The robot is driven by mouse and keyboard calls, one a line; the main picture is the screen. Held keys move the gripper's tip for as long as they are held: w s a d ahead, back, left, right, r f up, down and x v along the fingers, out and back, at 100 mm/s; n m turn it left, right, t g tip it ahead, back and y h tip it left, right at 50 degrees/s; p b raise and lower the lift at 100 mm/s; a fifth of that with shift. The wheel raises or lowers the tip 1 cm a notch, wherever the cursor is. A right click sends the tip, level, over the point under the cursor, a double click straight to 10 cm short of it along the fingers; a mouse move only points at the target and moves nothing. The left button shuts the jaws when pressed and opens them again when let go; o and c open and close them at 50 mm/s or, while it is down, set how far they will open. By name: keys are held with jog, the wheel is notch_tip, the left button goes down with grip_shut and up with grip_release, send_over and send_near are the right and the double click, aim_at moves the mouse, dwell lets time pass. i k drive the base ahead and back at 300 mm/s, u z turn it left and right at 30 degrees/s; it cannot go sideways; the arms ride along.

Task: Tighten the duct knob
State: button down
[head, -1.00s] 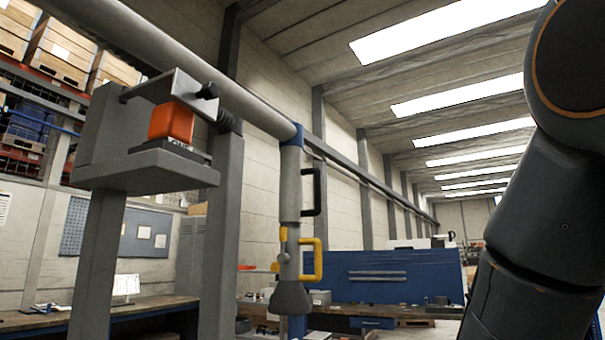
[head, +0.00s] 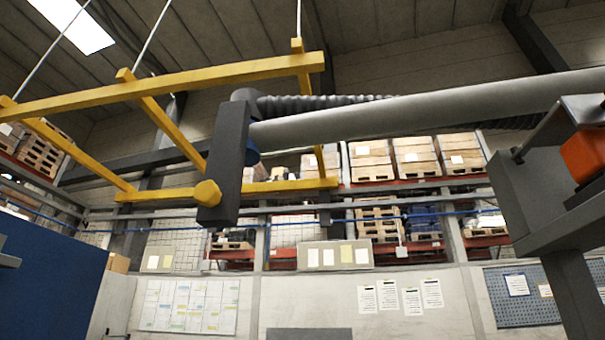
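A yellow hexagonal knob (head: 207,193) sits at the lower left of an upright dark grey bracket (head: 231,160). It looks like the duct knob, but I cannot be sure. A dark corrugated hose (head: 300,104) runs behind the tube. Whether the knob is loose or tight does not show. My gripper is not in view, and nothing touches the knob.
A yellow hanging frame (head: 160,88) extends left of the bracket. A grey stand (head: 545,190) holding an orange block (head: 585,155) is at the right. A blue panel (head: 50,265) fills the lower left. Pallet shelves and a wall with posted sheets are behind.

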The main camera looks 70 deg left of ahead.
aim_at(207, 194)
jog(key=u, duration=2.95)
jog(key=k, duration=0.55)
jog(key=z, duration=0.45)
jog(key=i, duration=0.6)
jog(key=u, duration=0.75)
